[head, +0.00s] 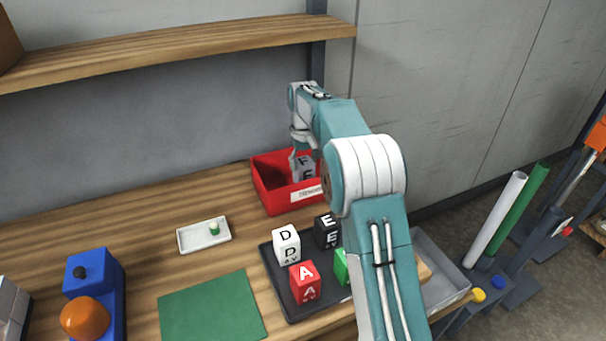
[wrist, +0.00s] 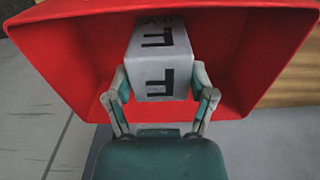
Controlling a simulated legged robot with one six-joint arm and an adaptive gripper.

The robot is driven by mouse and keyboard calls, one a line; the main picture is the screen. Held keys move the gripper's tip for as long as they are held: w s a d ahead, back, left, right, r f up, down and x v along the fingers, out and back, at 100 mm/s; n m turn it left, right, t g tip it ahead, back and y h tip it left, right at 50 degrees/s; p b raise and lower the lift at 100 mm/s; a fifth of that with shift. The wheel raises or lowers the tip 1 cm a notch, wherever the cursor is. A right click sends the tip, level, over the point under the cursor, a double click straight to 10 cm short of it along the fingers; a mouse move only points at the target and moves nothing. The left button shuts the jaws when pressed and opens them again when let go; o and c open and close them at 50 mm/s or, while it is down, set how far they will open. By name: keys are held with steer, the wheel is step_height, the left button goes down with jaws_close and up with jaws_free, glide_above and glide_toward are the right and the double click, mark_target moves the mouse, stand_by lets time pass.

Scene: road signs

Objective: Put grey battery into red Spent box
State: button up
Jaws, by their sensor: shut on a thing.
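The grey battery, a light grey cube marked F (head: 304,166), is within the opening of the red box (head: 268,189) at the back of the bench. In the wrist view the grey cube (wrist: 166,78) sits between my two fingertips, with the box's red walls (wrist: 75,50) around it. My gripper (wrist: 162,88) is shut on the cube from both sides. In the head view my arm partly hides the gripper and the box's right side. The white label on the box front is partly covered and too small to read surely. I cannot tell whether the cube touches the box floor.
A black tray (head: 292,309) in front holds white D, black E, red A and green cubes. A white dish (head: 190,238), green mat (head: 212,309) and blue block with an orange ball (head: 85,320) stand left. A grey bin (head: 440,280) is right. A wooden shelf (head: 180,45) hangs above.

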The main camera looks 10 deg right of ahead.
mark_target(303, 173)
steer(key=shift+f, duration=1.8)
steer(key=o, duration=1.3)
steer(key=shift+f, duration=0.1)
steer(key=shift+c, duration=0.2)
